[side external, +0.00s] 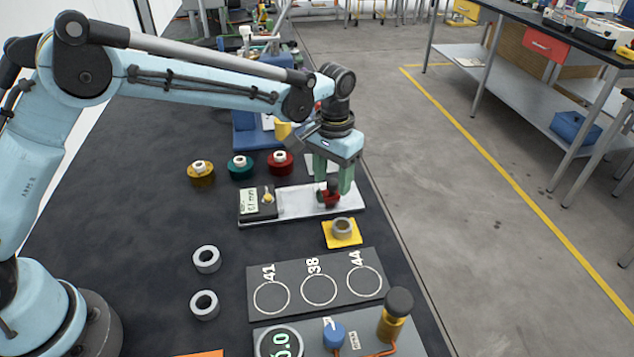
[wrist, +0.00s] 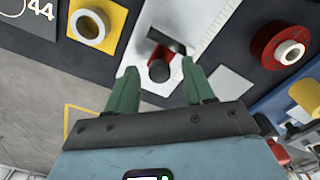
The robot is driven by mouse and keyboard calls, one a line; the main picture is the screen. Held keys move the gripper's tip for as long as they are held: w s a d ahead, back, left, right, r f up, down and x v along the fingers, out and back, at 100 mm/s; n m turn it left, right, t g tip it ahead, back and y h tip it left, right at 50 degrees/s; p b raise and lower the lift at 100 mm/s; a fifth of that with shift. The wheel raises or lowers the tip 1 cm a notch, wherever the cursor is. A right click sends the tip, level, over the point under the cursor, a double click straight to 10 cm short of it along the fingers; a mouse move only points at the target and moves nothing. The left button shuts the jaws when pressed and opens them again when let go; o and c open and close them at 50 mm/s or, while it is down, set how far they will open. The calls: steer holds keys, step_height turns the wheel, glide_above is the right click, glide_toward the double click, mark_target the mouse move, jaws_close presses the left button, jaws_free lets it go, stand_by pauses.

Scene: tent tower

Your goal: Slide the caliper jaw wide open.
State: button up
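The caliper (side external: 290,208) is a pale flat bar lying on the dark bench, with a dark readout block (side external: 262,202) at its left end; the readout is too small to read surely. A red and dark jaw piece (side external: 330,194) with a round knob stands near the bar's right end. My gripper (side external: 334,184) points down over this piece. In the wrist view, its two green fingers (wrist: 161,67) are spread apart, one on each side of the dark knob (wrist: 159,71). A gap shows around the knob, and I cannot tell how far down the fingertips reach.
A grey ring on a yellow pad (side external: 342,232) lies just in front of the caliper. A board with circles marked 41, 38 and 44 (side external: 292,276) is nearer. Two grey rings (side external: 206,259) lie left. Gold, teal and red spools (side external: 281,163) stand behind. The bench edge is close on the right.

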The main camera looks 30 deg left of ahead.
mark_target(331, 181)
step_height(331, 181, up, 12)
stand_by(0.7)
steer(key=s+a+r+t, duration=0.4)
steer(key=s+a, duration=0.6)
steer(key=s+a+f+t, duration=0.1)
steer(key=s+a+f, duration=0.1)
steer(key=s, duration=0.3)
steer(key=s+a+f+n+t, duration=0.1)
steer(key=s+a+f+t, duration=0.1)
steer(key=s+a+f, duration=0.1)
steer(key=shift+s+f, duration=0.45)
steer(key=shift+s, duration=0.5)
